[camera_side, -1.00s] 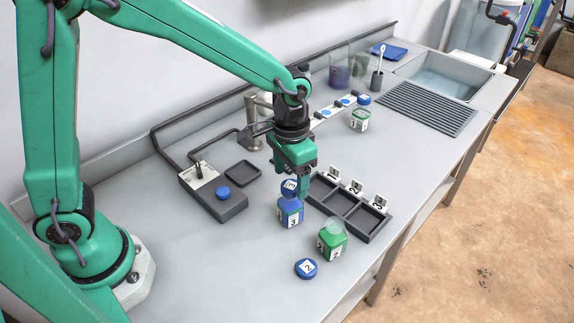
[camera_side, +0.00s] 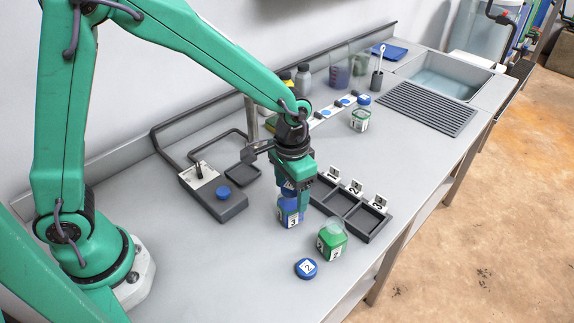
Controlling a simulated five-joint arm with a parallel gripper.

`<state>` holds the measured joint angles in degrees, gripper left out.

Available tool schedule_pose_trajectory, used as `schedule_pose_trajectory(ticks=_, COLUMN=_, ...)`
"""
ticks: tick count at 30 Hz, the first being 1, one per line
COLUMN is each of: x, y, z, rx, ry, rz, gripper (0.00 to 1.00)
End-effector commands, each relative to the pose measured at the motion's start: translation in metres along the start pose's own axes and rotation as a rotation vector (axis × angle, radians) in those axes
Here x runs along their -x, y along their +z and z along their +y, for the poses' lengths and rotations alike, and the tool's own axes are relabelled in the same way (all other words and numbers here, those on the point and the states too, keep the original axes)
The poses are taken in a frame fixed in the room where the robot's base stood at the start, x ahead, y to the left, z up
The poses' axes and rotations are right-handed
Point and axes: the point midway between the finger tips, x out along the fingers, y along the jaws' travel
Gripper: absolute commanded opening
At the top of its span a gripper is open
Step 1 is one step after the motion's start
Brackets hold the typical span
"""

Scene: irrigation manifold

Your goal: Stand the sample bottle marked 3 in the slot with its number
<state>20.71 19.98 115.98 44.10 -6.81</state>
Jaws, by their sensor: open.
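The sample bottle marked 3 (camera_side: 290,217) is blue with a white label and stands upright on the bench. My gripper (camera_side: 291,196) points down at its top, jaws open around or just above the blue cap, which is mostly hidden. I cannot tell whether the jaws touch it. The dark slot rack (camera_side: 367,238) lies to the right, with three empty compartments. White number tags stand along its back edge; the first reads 1 (camera_side: 333,174), the middle 2 (camera_side: 354,187), and the rightmost (camera_side: 379,203) is hard to read.
A grey device with a blue knob (camera_side: 224,192) is at left. Another capped bottle (camera_side: 360,119) stands farther back.

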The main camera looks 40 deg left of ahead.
Motion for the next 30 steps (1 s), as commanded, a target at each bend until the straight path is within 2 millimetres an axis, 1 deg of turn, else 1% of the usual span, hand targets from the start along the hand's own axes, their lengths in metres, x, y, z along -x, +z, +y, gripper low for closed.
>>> schedule_pose_trajectory(ticks=6, x=-0.026, y=0.002, z=0.001, rx=0.0, ry=0.0, rz=-0.003, gripper=0.69)
schedule_pose_trajectory(ticks=12, x=-0.041, y=0.002, z=0.001, rx=0.0, ry=0.0, rz=-0.001, gripper=0.69)
schedule_pose_trajectory(ticks=28, x=-0.042, y=0.002, z=0.001, rx=0.0, ry=0.0, rz=0.0, gripper=0.69)
schedule_pose_trajectory(ticks=29, x=-0.042, y=0.002, z=0.001, rx=0.0, ry=0.0, rz=0.0, gripper=0.67)
schedule_pose_trajectory(ticks=30, x=-0.042, y=0.002, z=0.001, rx=0.0, ry=0.0, rz=0.0, gripper=0.59)
